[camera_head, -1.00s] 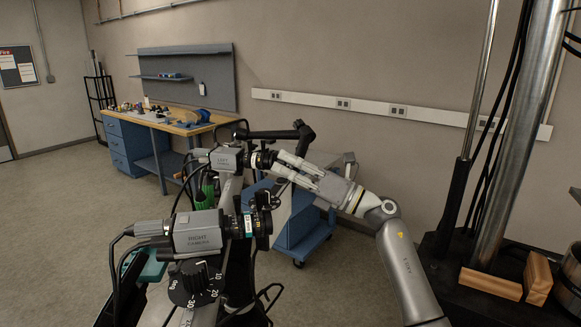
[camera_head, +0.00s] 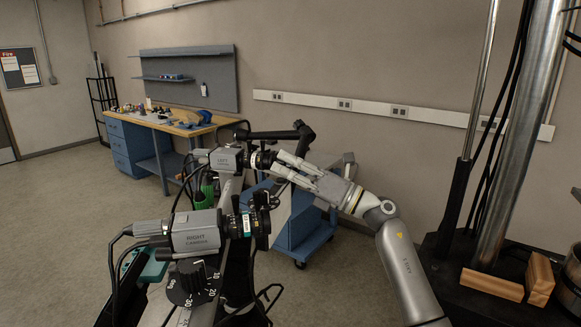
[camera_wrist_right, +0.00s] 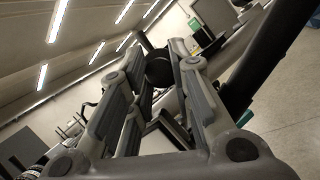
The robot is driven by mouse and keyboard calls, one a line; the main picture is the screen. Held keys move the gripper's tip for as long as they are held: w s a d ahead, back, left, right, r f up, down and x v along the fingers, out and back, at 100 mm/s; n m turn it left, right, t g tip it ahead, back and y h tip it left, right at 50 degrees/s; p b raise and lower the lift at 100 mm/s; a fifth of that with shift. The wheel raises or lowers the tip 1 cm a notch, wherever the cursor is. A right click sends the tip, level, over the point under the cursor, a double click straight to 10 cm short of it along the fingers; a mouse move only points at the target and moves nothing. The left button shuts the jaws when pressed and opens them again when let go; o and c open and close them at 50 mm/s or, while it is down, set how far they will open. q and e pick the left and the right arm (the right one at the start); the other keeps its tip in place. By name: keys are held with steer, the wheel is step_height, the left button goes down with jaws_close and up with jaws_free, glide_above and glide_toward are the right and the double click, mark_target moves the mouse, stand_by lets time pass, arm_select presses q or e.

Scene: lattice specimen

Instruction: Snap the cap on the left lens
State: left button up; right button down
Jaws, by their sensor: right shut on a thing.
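The left camera (camera_head: 225,159) is a grey box marked with its name, with a black lens (camera_head: 262,160) facing right. My right gripper (camera_head: 279,162) comes in from the right, its fingertips at the front of that lens. It is shut on a dark round thing, which the right wrist view shows as a black disc (camera_wrist_right: 158,70) between the fingers; I take it for the cap. The fingers mostly hide the cap in the head view, and I cannot tell whether it is seated on the lens. My left gripper is not in view.
The right camera (camera_head: 195,232) and its black lens (camera_head: 256,222) stand nearer, with a black dial (camera_head: 193,283) below. A black arm (camera_head: 275,134) reaches behind the left lens. A blue cart (camera_head: 305,235) stands behind my right gripper. A workbench (camera_head: 160,125) is at the back left.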

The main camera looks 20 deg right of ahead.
steer(key=shift+a, duration=0.15)
steer(key=c, duration=1.4)
jaws_free()
steer(key=shift+o, duration=0.8)
steer(key=shift+w+a, duration=0.1)
steer(key=shift+a, duration=0.1)
steer(key=o, duration=0.5)
steer(key=shift+s+a, duration=0.1)
steer(key=shift+s, duration=0.1)
